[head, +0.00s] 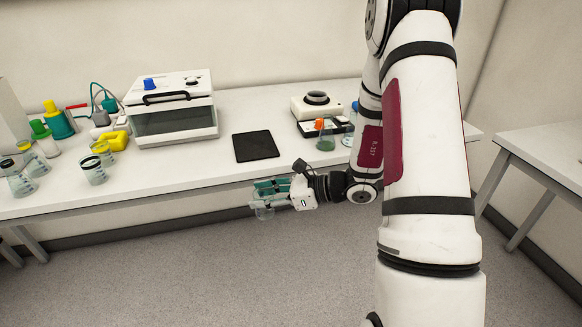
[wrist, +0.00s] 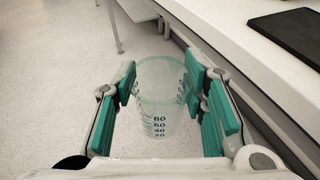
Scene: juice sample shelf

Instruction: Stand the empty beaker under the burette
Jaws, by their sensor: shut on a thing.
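My gripper (wrist: 163,95) is shut on a clear beaker (wrist: 158,103) with dark volume marks reading 20, 60 and 80. The beaker looks empty in the wrist view, and its teal finger pads press it from both sides. In the head view my gripper (head: 268,195) holds the beaker (head: 263,210) in front of the bench's front edge, over the floor. I cannot make out a burette in either view.
The white bench (head: 210,172) holds a black mat (head: 255,146), a white bath-like device (head: 172,110), a balance-like device (head: 316,106) and an orange-capped bottle (head: 325,135). Several beakers and bottles crowd the left end, including one beaker (head: 93,170). A second table (head: 550,150) stands at right.

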